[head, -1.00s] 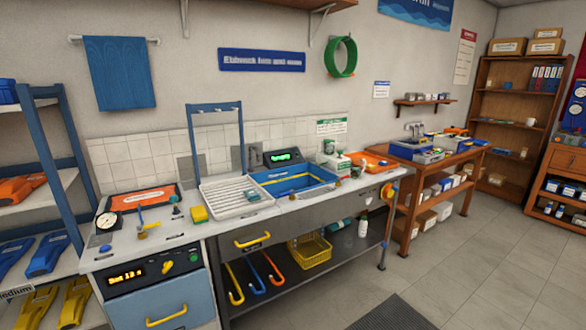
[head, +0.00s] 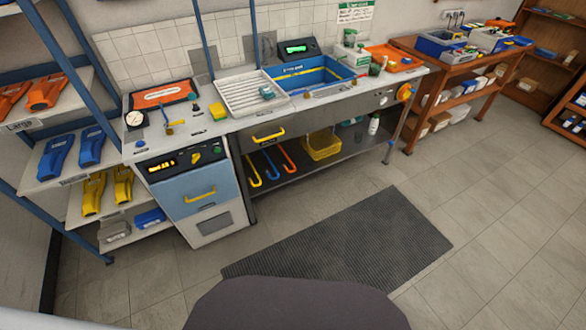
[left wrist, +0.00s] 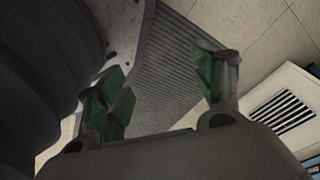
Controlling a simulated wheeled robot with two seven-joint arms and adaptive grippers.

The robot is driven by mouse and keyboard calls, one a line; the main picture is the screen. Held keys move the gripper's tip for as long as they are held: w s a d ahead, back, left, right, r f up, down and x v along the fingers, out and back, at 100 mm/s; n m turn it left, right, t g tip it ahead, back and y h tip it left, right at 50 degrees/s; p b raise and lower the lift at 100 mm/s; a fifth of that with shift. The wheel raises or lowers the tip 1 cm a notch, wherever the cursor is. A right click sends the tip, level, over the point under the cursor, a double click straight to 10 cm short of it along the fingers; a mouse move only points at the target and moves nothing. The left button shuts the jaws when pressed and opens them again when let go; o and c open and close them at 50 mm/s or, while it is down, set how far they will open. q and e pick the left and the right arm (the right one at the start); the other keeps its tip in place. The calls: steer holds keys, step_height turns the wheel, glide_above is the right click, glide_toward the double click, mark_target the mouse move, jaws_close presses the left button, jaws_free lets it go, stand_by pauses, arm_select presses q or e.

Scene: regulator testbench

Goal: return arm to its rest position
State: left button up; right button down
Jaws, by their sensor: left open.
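My left gripper (left wrist: 160,95) shows in the left wrist view with its two green-padded fingers spread apart and nothing between them. Below it are the dark ribbed floor mat (left wrist: 180,70) and pale floor tiles. Part of my own body fills the left of that view. Neither gripper shows in the head view; only a dark rounded part of my own body is at its bottom edge. My right gripper is in no view.
The workbench (head: 215,122) holds a white rack (head: 248,95), a blue tray (head: 335,84) and a gauge (head: 135,119). Blue shelving (head: 60,185) stands at left, a wooden table (head: 430,62) at right. The floor mat (head: 345,235) and the tiles around it are clear.

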arm_select(q)
steer(key=s+a+r+p, duration=0.2)
steer(key=s+p, duration=0.4)
steer(key=p, duration=0.1)
steer(key=s+a+r+p, duration=0.1)
steer(key=s+r+p, duration=0.2)
steer(key=s+p, duration=0.3)
steer(key=shift+s+a+r+p, duration=0.2)
steer(key=shift+s+a+p, duration=0.2)
steer(key=shift+s, duration=0.35)
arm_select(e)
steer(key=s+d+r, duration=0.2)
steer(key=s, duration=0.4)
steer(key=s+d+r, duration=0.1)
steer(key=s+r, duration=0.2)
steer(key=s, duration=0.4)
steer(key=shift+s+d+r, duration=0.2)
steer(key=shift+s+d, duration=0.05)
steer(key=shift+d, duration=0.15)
